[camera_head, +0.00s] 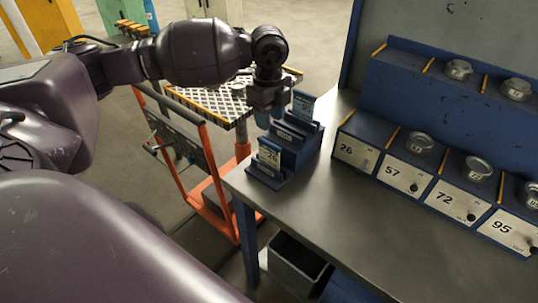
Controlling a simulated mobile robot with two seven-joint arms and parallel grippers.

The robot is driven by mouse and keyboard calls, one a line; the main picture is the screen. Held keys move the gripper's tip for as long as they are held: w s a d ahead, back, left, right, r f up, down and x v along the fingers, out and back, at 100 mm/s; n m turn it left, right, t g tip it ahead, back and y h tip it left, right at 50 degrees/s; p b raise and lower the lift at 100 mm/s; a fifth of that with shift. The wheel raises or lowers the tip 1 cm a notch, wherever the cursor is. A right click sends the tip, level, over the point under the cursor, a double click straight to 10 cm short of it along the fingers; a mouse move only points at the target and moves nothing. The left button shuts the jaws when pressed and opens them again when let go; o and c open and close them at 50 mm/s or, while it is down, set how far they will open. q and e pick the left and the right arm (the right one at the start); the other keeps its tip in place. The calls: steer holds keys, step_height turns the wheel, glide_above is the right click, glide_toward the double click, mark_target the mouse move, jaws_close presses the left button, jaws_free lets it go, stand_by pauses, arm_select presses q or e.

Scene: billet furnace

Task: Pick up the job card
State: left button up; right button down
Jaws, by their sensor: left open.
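A small card marked 26 (269,154) stands upright in a low blue stand (266,177) at the left end of the grey bench. Behind it, a second pale blue card (302,105) stands in a larger blue slotted holder (297,146). I cannot tell for sure which one is the job card. My left gripper (268,119) is open and points down. In the picture it shows just above the card marked 26 and left of the second card. I cannot tell its exact gap to them. My right gripper is not in view.
The grey bench top (330,205) is clear in front. Blue bins (409,176) marked 26, 57, 72 and 95 line its back right. A dark bin (295,262) is below.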

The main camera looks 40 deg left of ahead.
mark_target(269, 142)
arm_select(q)
steer(key=shift+a, duration=0.3)
steer(key=shift+f, duration=0.3)
step_height(269, 142, down, 5)
steer(key=shift+r, duration=0.1)
steer(key=shift+s+d+f, duration=0.1)
steer(key=shift+d+f, duration=0.05)
steer(key=shift+f, duration=1.2)
steer(key=shift+s+d+f, duration=0.1)
steer(key=shift+d+f, duration=0.05)
steer(key=shift+f, duration=1.15)
steer(key=shift+c, duration=0.4)
jaws_close()
